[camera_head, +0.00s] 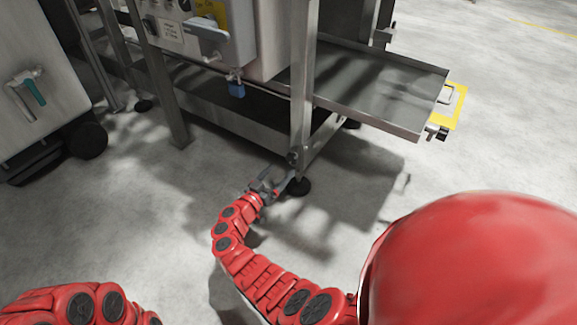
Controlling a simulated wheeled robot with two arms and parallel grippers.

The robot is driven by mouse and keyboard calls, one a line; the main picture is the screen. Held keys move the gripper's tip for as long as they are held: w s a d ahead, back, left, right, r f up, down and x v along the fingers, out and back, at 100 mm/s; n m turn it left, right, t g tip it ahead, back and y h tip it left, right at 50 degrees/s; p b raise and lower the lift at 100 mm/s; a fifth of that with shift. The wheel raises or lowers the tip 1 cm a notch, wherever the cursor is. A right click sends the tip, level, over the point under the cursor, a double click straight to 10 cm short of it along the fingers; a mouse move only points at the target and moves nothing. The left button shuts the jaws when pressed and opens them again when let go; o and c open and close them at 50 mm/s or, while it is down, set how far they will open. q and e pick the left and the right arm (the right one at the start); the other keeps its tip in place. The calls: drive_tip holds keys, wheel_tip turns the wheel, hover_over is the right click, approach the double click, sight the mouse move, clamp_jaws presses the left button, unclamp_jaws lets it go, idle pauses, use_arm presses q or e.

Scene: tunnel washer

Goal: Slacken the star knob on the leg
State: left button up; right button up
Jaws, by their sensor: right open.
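The metal leg (302,95) of the washer frame stands upright at the centre of the head view, on a round black foot (298,187). A small dark knob-like part (292,157) sits low on the leg, just above the foot; its star shape is too small to make out. My right gripper (281,181) is open, low by the leg's bottom, just left of the foot and below the knob. I cannot tell whether it touches the leg. My left arm shows at the bottom left, but its gripper is out of view.
A metal tray (375,85) juts right from the frame above the leg. A wheeled grey cabinet (45,75) stands at the left. The floor in front is clear.

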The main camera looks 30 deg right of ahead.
sight(290, 160)
drive_tip(key=b+x, duration=0.1)
drive_tip(key=x, duration=0.3)
drive_tip(key=shift+w+d+f, duration=0.15)
drive_tip(key=shift+d, duration=0.2)
use_arm(q)
drive_tip(key=shift+d+f+g+h, duration=0.15)
drive_tip(key=shift+f+g+h, duration=0.35)
drive_tip(key=shift+f+g, duration=0.4)
use_arm(e)
drive_tip(key=shift+w+d, duration=0.25)
drive_tip(key=shift+d, duration=0.35)
use_arm(q)
drive_tip(key=shift+r, duration=0.15)
use_arm(e)
drive_tip(key=c, duration=1.4)
